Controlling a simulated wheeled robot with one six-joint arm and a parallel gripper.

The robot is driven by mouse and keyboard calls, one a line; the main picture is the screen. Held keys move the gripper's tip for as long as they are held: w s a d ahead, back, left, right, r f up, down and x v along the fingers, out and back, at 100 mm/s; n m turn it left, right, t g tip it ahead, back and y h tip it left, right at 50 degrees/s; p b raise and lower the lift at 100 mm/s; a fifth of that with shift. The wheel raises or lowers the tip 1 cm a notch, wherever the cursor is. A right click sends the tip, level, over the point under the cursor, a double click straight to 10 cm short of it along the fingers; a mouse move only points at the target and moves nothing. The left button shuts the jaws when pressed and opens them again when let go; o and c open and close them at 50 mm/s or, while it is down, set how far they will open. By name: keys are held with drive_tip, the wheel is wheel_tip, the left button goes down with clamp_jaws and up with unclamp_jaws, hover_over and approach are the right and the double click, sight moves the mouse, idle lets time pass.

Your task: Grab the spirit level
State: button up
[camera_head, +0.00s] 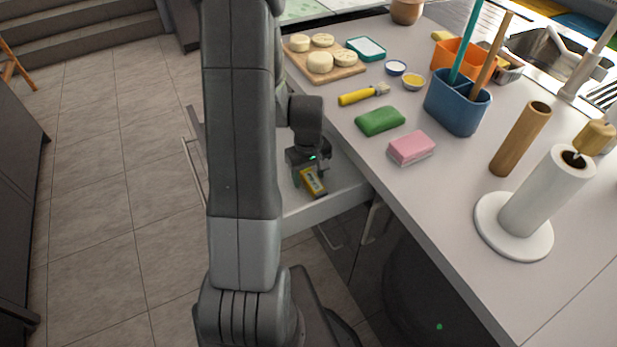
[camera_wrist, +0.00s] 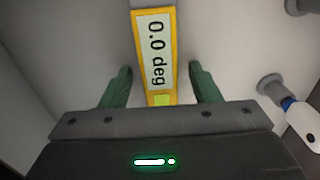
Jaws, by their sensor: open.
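The spirit level (camera_head: 312,182) is yellow-edged and lies inside an open white drawer below the counter. In the wrist view the spirit level (camera_wrist: 155,55) has a pale face reading "0.0 deg" and runs between my two green fingers. My gripper (camera_wrist: 160,85) is open, with a gap between each finger and the level. In the head view my gripper (camera_head: 307,172) is down in the drawer over the level. The level's near end is hidden behind the gripper body in the wrist view.
The drawer (camera_head: 320,213) has walls close around my gripper. A white and blue object (camera_wrist: 298,118) lies at the right in the wrist view. The counter (camera_head: 450,200) above holds a green sponge (camera_head: 380,121), a pink sponge (camera_head: 411,148) and a paper towel roll (camera_head: 545,195).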

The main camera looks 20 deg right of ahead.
drive_tip(key=shift+c, duration=0.5)
drive_tip(key=c, duration=1)
drive_tip(key=shift+r, duration=0.2)
